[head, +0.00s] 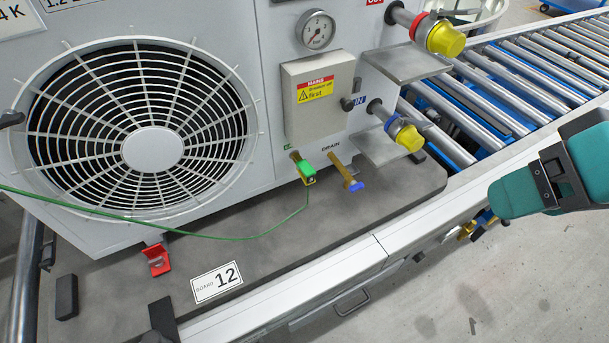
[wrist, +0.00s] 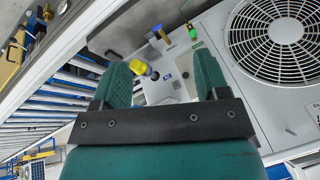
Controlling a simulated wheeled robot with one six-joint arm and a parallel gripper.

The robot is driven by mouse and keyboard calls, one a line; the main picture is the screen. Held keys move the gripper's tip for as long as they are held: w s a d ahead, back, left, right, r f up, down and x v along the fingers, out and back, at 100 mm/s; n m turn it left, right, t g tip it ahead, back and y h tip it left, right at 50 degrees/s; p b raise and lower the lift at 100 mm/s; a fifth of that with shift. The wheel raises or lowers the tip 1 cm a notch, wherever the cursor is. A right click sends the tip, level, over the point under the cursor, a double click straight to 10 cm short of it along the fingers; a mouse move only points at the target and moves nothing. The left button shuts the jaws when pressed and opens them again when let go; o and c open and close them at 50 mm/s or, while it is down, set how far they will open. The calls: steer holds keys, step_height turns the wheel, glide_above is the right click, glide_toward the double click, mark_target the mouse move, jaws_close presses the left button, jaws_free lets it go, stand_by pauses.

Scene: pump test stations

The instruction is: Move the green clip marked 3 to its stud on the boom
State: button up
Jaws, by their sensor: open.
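A green clip (head: 306,168) with a small yellow part sits at a brass stud low on the front of the grey pump unit, left of the DRAIN label. Its mark is too small to read. A thin green wire (head: 255,237) runs from it to the left. The clip also shows in the wrist view (wrist: 194,33), beyond my fingers. My gripper (wrist: 162,62) is open and empty, its teal fingers apart. In the head view it is at the right, over the conveyor edge, well away from the clip. I cannot identify the boom or its stud.
A brass drain tap (head: 345,172) with a blue end is just right of the clip. Yellow-capped pipes (head: 408,137) and metal shelves (head: 405,62) stick out further right. A red bracket (head: 157,260) and a BOARD 12 label (head: 216,282) are on the grey board. Roller conveyor (head: 530,65) lies behind.

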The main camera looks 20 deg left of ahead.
mark_target(311, 179)
steer(key=w+a+f+t+b, duration=0.2)
steer(key=w+a+f+b, duration=0.2)
steer(key=w+f+b, duration=0.15)
steer(key=w+a+f+m+t+y+b, duration=0.1)
steer(key=w+a+f+t+b, duration=0.25)
steer(key=f, duration=0.35)
steer(key=w+a+f+t+b, duration=0.2)
steer(key=w+a+f+b, duration=0.1)
steer(key=w+f+b, duration=0.25)
steer(key=s+a+f+n+y+b, duration=0.1)
steer(key=a+f+y+b, duration=0.1)
steer(key=a+f+b, duration=0.1)
steer(key=a+f+n+t+y+b, duration=0.1)
steer(key=a+f+n+y+b, duration=0.1)
steer(key=a, duration=0.4)
steer(key=s+a+f+n+t+y+b, duration=0.1)
steer(key=a+f+y+b, duration=0.2)
steer(key=a+f+b, duration=0.1)
steer(key=shift+s+a+f+n+t+y, duration=0.2)
steer(key=shift+a+f, duration=0.1)
steer(key=shift+a, duration=0.1)
steer(key=shift+s+a+f+n+t+y, duration=0.1)
steer(key=shift+s+a+f+y, duration=0.1)
steer(key=shift+a+f, duration=0.15)
steer(key=shift+a+r, duration=0.1)
steer(key=shift+r, duration=0.1)
